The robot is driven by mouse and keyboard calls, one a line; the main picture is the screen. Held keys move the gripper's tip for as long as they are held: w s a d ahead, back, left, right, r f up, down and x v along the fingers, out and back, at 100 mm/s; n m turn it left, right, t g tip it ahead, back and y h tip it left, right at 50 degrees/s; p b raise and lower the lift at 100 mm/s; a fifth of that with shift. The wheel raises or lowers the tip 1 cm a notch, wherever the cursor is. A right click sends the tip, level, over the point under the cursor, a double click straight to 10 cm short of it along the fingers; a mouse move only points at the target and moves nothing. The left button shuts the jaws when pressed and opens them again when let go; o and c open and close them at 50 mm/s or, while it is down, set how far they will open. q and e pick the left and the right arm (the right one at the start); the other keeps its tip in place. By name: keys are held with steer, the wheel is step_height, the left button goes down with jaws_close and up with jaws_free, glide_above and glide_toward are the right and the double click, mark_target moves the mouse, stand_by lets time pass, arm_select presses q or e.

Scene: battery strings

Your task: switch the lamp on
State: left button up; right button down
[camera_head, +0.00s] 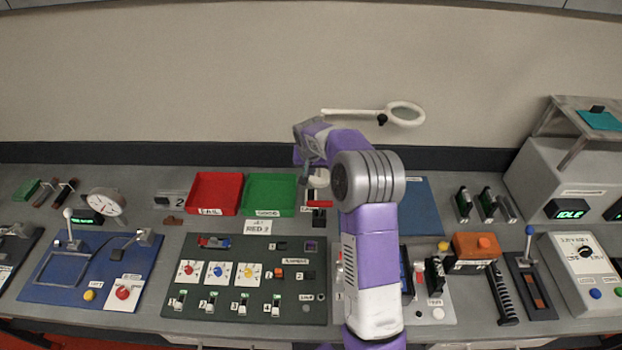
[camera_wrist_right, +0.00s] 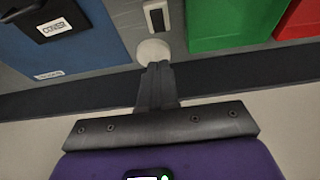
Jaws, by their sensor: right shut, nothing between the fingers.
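A white ring-shaped lamp (camera_head: 405,114) on a pale horizontal arm stands at the back, against the wall. I cannot tell whether it is lit. My purple right arm hides its post. In the right wrist view a round white disc (camera_wrist_right: 152,50), seemingly the lamp's foot, lies just beyond my right gripper (camera_wrist_right: 155,68). That gripper is shut and empty, its tips overlapping the disc's edge; contact cannot be told. A small black part in a pale frame (camera_wrist_right: 155,17), perhaps a switch, lies past the disc. In the head view my arm mostly hides the fingers. My left gripper is out of view.
The green tray (camera_head: 270,211) and red tray (camera_head: 212,210) stand left of my right arm. A red-handled device (camera_head: 319,204) is close beside it. A blue mat (camera_head: 425,200) lies to the right. The dark wall strip (camera_wrist_right: 60,98) is close behind.

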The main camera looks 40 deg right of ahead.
glide_toward(311, 190)
steer(key=x, duration=0.5)
steer(key=shift+d+r, duration=0.1)
steer(key=shift+x, duration=0.85)
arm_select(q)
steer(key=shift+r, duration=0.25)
arm_select(e)
steer(key=shift+s, duration=0.1)
